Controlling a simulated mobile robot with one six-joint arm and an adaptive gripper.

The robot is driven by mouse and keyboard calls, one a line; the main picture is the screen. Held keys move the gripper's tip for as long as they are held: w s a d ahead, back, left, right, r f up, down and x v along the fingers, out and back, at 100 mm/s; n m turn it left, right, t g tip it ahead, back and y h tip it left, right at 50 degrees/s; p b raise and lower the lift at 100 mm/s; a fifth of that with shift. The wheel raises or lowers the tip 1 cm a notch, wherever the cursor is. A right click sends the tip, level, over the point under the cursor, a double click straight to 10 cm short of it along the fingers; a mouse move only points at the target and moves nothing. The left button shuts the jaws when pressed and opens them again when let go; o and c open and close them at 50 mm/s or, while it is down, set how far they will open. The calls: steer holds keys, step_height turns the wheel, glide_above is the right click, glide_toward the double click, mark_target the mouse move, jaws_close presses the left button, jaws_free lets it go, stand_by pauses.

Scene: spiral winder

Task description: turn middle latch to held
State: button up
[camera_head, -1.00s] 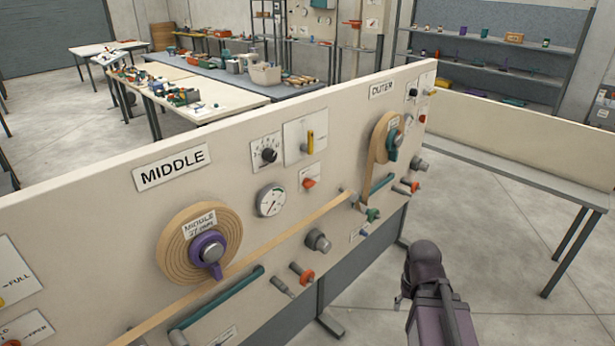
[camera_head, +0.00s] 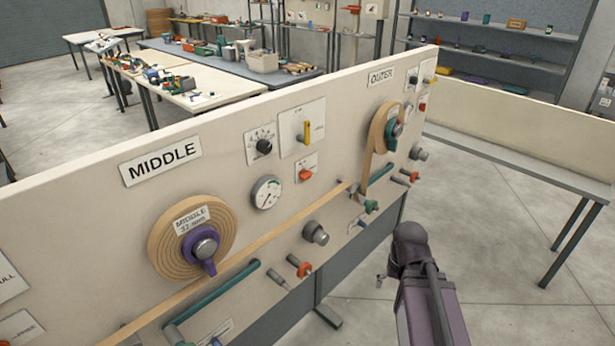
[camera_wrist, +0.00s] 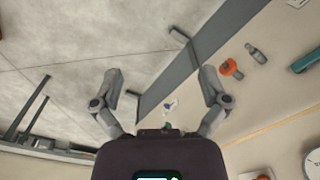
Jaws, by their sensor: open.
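The upright cream panel carries a MIDDLE sign (camera_head: 160,160) above a tan wound roll (camera_head: 165,252) with a purple-levered hub (camera_head: 200,245). Near it are an orange knob on a small plate (camera_head: 305,174) and an orange-collared peg (camera_head: 299,266) below the tan strip. Which of these is the middle latch I cannot tell. My gripper (camera_wrist: 162,95) is open and empty in the wrist view, its two fingers spread wide. In the head view my arm's end is right of the panel, apart from it, with the fingers mostly hidden. An orange-collared part (camera_wrist: 231,68) shows beyond the right finger in the wrist view.
The tan strip (camera_head: 285,235) runs slantwise across the panel towards the OUTER roll (camera_head: 378,135). A gauge (camera_head: 267,192), a grey knob (camera_head: 315,232) and a teal bar (camera_head: 235,290) stick out nearby. A grey bench (camera_head: 520,160) stands at right. Open floor lies between.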

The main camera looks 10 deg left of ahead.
steer(key=w+a+f+m+t+y+b, duration=0.2)
steer(key=w+a+m+y+b, duration=0.25)
steer(key=w+a, duration=0.4)
steer(key=m+t+y+b, duration=0.9)
steer(key=m, duration=1.2)
glide_toward(309, 176)
steer(key=v, duration=0.3)
steer(key=shift+w+f, duration=0.15)
steer(key=shift+w, duration=0.05)
steer(key=x, duration=1.3)
steer(key=shift+w+a, duration=0.1)
steer(key=shift+a, duration=0.35)
steer(key=c, duration=1.1)
